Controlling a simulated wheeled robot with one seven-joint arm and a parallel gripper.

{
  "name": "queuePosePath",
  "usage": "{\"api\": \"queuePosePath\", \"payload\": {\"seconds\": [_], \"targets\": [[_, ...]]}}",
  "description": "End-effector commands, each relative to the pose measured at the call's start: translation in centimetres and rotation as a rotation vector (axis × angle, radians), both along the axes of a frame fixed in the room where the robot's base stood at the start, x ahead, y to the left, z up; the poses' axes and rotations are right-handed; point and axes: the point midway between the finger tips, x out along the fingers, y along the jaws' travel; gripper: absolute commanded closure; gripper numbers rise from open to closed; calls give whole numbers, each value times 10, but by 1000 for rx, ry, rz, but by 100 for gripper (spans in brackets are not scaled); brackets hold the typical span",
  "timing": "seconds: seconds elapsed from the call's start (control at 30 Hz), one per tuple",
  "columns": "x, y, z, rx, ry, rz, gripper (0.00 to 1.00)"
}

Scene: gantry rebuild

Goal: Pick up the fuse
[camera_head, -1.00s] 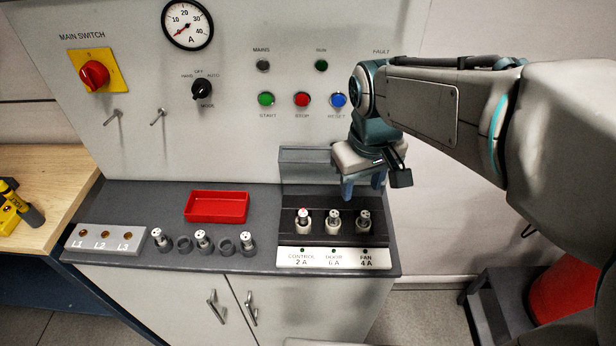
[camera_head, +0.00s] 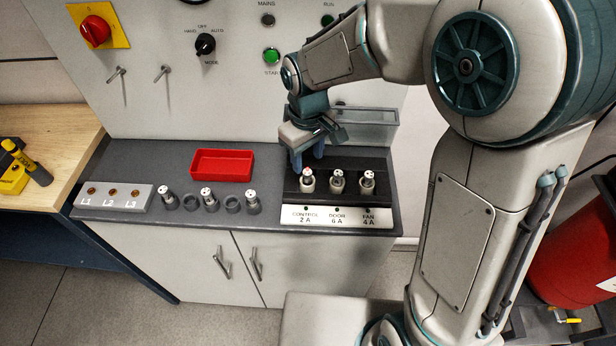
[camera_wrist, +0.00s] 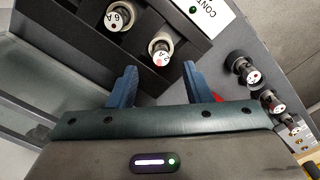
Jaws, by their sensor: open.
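Three pale fuses stand upright in the black fuse block (camera_head: 350,190): the control fuse (camera_head: 307,181), the door fuse (camera_head: 337,181) and the fan fuse (camera_head: 368,181). My gripper (camera_head: 308,158) is open and empty, just behind and above the control fuse in the head view. In the wrist view the control fuse (camera_wrist: 160,50) shows just beyond the gap between my blue fingers (camera_wrist: 160,72), apart from them. The door fuse (camera_wrist: 119,17), marked 6 A, stands to its left there. The fan fuse is not in the wrist view.
A row of dark ring holders (camera_head: 232,203) on the grey bench holds three more fuses (camera_head: 208,194); two rings are empty. A red tray (camera_head: 222,164) lies behind them. The L1–L3 block (camera_head: 112,196) is farther left. A clear raised cover (camera_head: 367,126) stands behind the fuse block.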

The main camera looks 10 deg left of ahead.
Motion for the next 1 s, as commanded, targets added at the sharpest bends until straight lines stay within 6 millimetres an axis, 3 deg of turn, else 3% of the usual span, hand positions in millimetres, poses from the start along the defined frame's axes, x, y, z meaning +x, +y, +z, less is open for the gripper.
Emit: {"api": "queuePosePath", "payload": {"seconds": [0.43, 0.73, 0.77, 0.9, 1.0], "targets": [[-2, 1, -50, -1, 2, 1, 55], [-2, 1, -55, 1, -1, 0, 55], [-2, 1, -55, 1, -1, 0, 61], [-1, 1, -55, 1, -1, 0, 100], [-1, 1, -54, 1, -1, 0, 100]]}}
